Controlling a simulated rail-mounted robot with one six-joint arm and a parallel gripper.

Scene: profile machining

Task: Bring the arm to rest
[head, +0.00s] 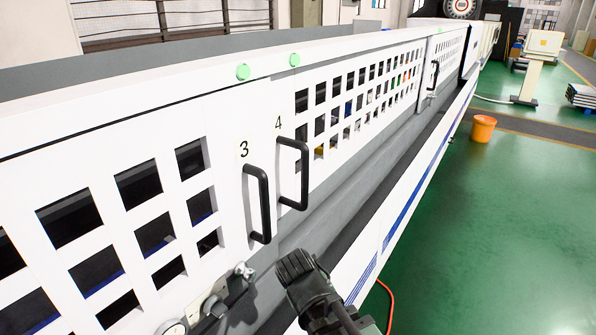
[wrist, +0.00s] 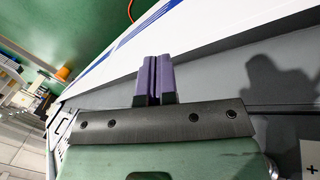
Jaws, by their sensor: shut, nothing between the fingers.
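My gripper (wrist: 155,78) shows in the wrist view with its two purple fingers side by side and shut, nothing between them. The fingers point toward the grey lower wall and ledge of the white machine. In the head view a dark part of my arm shows at the bottom centre, in front of the machine and below the door handles. I cannot make out the fingers there.
The white machine (head: 215,110) has grid windows and black handles at door 3 (head: 258,205) and door 4 (head: 294,172); both doors look shut. An orange bucket (head: 483,129) stands on the open green floor (head: 490,230) at right. An orange cable (head: 388,300) lies near my arm.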

